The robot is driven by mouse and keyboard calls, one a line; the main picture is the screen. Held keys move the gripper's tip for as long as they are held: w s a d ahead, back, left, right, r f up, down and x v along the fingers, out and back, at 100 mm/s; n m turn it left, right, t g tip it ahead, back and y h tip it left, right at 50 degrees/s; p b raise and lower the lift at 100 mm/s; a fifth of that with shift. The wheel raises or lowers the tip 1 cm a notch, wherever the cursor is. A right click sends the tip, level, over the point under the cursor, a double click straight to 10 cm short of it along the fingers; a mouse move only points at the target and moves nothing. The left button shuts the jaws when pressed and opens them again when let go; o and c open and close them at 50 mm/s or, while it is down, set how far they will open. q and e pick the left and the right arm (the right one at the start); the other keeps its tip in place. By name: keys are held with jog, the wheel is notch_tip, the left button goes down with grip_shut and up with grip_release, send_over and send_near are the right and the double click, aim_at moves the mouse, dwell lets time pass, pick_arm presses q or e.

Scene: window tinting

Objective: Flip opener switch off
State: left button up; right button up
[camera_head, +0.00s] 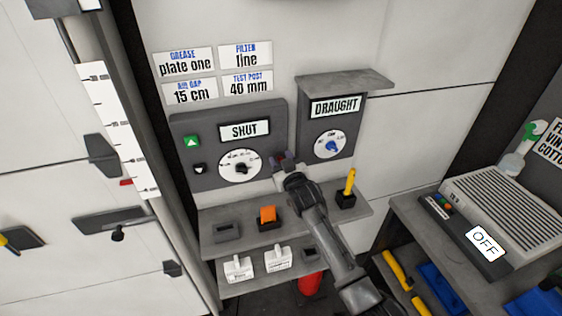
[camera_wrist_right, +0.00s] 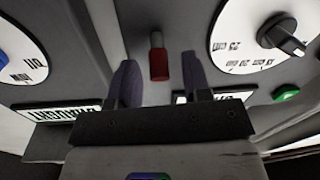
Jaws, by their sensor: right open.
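A grey control panel (camera_head: 195,178) on the wall carries a SHUT sign (camera_head: 244,130), a white dial (camera_head: 240,166), a green up button (camera_head: 192,141) and a black down button (camera_head: 199,169). A small lever with a red tip (camera_wrist_right: 158,64) shows in the right wrist view, between the dial panel and the DRAUGHT panel; no label names it as the opener switch. My right gripper (camera_head: 285,164) is at the panel's right edge and largely hides this spot in the head view. Its open fingers (camera_wrist_right: 156,88) stand either side of the lever's line; contact cannot be told. My left gripper is not in view.
A DRAUGHT panel (camera_head: 318,140) with a blue-knobbed dial and a jutting hood (camera_head: 345,83) is right of the gripper. Below is a shelf (camera_head: 290,236) with an orange block (camera_head: 267,216) and a yellow-handled tool (camera_head: 350,182). A grey unit reading OFF (camera_head: 484,243) stands at right.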

jog(key=shift+w+a, duration=0.1)
jog(key=shift+w, duration=0.1)
dwell(0.3)
grip_shut()
